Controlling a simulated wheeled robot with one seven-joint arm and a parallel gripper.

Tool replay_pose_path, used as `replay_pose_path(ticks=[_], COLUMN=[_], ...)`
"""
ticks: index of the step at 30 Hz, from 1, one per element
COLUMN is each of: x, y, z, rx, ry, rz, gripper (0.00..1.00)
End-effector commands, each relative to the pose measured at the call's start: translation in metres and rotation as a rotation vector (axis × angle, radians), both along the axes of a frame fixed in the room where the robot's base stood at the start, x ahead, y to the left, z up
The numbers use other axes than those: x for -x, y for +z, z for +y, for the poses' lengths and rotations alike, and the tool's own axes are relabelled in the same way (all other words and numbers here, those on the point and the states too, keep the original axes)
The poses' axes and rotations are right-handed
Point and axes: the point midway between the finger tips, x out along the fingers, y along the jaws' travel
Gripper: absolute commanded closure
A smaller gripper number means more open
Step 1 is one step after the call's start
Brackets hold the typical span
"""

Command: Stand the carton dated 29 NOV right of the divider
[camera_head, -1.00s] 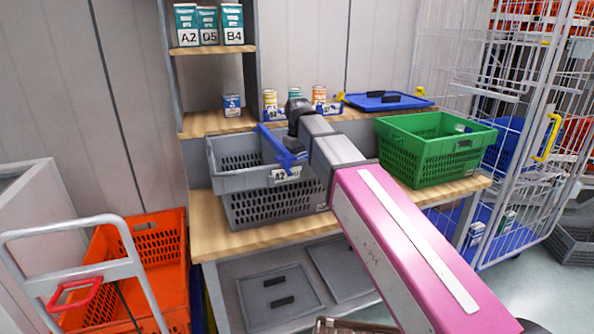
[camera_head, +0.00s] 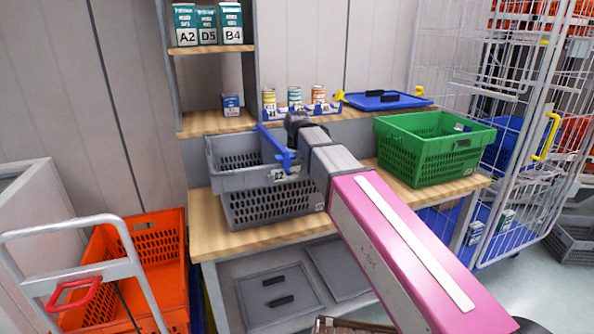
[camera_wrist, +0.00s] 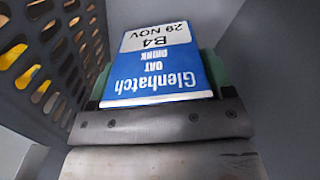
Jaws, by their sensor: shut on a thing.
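The carton (camera_wrist: 165,60) is blue and white, with 29 NOV, B4 and Glenhatch Oat Drink printed on it. It appears upside down in the wrist view. My gripper (camera_wrist: 155,88) is shut on it, a green pad at either side. In the head view my arm reaches over the grey crate (camera_head: 234,181) on the bench, and my wrist hides the carton and jaws. The blue divider (camera_head: 275,146) crosses the crate's top, just left of my wrist. In the wrist view a perforated grey wall (camera_wrist: 45,70) is close on the left and a plain grey surface on the right.
A green crate (camera_head: 425,150) stands right of my arm. Several cans (camera_head: 294,97) and a blue lid (camera_head: 385,100) sit on the ledge behind. A small blue carton (camera_head: 231,105) stands on the left shelf, with cartons marked A2, D5 and B4 (camera_head: 232,24) above.

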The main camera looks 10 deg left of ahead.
Motion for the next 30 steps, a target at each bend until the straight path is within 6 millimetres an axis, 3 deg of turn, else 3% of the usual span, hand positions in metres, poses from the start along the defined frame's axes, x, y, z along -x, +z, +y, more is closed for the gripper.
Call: replay_pose_path(ticks=[3,4,6,17,30], x=[0.000,0.000,0.000,-0.001,-0.001], y=[0.000,-0.001,-0.001,0.008,0.081], z=[0.000,0.000,0.000,0.000,0.001], rx=[-0.001,0.000,0.000,-0.001,-0.001], ry=[0.000,0.000,0.000,0.000,0.000], rz=[-0.001,0.000,0.000,-0.002,-0.002], gripper=[0.63,0.16,0.00,0.00,0.00])
